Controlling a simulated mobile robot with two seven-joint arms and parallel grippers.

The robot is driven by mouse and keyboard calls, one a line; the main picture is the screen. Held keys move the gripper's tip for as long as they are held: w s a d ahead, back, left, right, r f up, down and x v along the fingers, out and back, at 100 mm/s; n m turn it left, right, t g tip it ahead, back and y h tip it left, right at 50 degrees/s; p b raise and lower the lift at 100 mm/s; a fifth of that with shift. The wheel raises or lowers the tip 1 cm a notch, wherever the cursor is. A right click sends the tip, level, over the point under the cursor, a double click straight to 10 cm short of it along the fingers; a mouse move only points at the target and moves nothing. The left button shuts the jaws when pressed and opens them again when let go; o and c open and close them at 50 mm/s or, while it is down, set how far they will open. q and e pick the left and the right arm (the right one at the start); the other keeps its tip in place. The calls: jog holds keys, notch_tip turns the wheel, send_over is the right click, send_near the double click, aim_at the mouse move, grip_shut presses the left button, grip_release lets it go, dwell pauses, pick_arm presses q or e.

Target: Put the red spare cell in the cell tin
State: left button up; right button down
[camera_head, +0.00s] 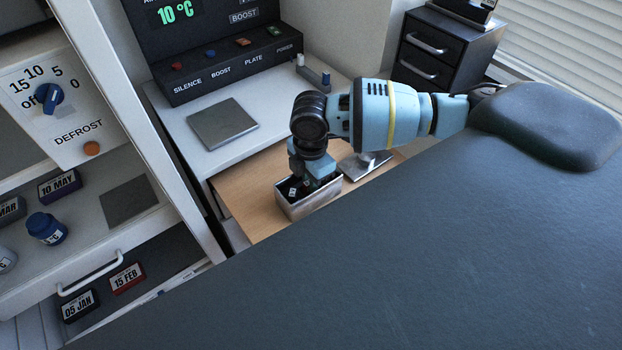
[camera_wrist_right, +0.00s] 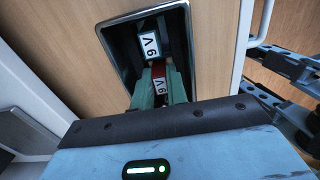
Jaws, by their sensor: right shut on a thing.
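The cell tin (camera_head: 318,204), an open metal box, stands on the wooden surface in the head view; its rim (camera_wrist_right: 104,36) also shows in the wrist view. My right gripper (camera_head: 318,182) points down into the tin's opening. In the wrist view its green fingers (camera_wrist_right: 161,88) are shut on the red spare cell (camera_wrist_right: 159,72), which has a white 9V label. The held cell is within the tin's outline; whether it touches the floor is hidden. A dark cell (camera_wrist_right: 149,46) with a 9V label lies in the tin just beyond it. My left gripper is not seen.
A metal stand (camera_head: 365,165) is close behind the tin. A white counter with a grey plate (camera_head: 222,124) and a black button panel (camera_head: 228,66) lies behind. An open cabinet with a blue-capped jar (camera_head: 47,229) is at left. A dark padded surface (camera_head: 420,250) fills the front.

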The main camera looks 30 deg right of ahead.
jog(key=shift+s+f, duration=0.25)
jog(key=shift+f, duration=0.55)
jog(key=c, duration=1.7)
grip_release()
jog(key=shift+f, duration=0.2)
jog(key=shift+s, duration=0.1)
jog(key=r, duration=1.4)
jog(key=shift+w, duration=0.35)
